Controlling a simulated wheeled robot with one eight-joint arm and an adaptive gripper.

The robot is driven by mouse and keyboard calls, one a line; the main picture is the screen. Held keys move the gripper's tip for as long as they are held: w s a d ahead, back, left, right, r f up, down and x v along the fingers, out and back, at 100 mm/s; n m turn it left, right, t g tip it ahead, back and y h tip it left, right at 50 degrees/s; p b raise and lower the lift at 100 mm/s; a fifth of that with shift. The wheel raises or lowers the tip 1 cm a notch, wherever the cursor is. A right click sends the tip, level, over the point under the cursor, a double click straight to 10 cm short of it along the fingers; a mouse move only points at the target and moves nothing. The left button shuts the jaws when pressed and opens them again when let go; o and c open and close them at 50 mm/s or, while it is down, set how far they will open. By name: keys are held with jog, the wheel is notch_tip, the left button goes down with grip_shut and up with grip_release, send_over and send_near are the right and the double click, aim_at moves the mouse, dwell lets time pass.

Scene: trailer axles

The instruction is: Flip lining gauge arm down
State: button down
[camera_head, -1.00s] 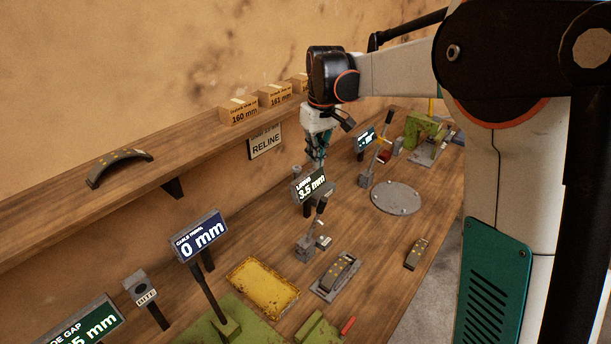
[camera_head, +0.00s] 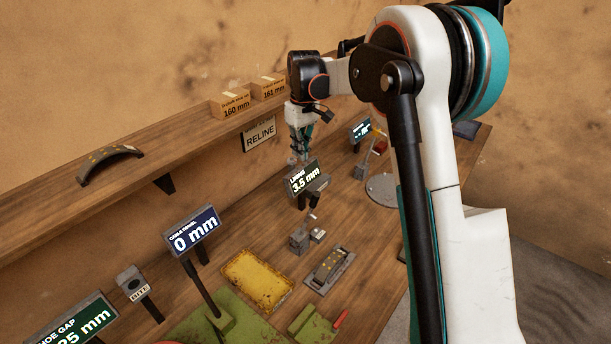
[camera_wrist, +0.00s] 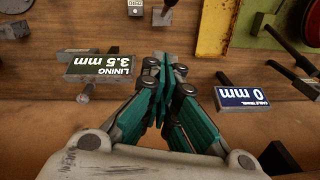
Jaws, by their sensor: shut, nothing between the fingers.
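The lining gauge's display (camera_head: 303,180) reads 3.5 mm. Its grey metal base (camera_head: 302,241) sits on the bench in front of it. The gauge arm (camera_head: 312,215) stands raised above that base, its upper part close to the display's post. My gripper (camera_head: 299,158) is shut and empty, pointing down just behind and above the lining display. In the wrist view my gripper (camera_wrist: 157,66) has its fingertips together over bare wood.
The 0 mm display (camera_head: 192,230) stands front left on a post. A yellow tray (camera_head: 257,281) and a grey holder with a lining (camera_head: 329,268) lie in front of the gauge. A shelf (camera_head: 170,150) runs along the wall behind. My own arm hides the bench's right side.

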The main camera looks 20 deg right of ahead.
jog(key=s+d+f+p, duration=0.1)
jog(key=s+f, duration=0.2)
jog(key=f, duration=0.7)
jog(key=shift+s+f+p, duration=0.25)
jog(key=shift+f+p, duration=0.05)
jog(key=shift+f, duration=0.1)
jog(key=shift+s, duration=0.1)
jog(key=shift+d, duration=0.1)
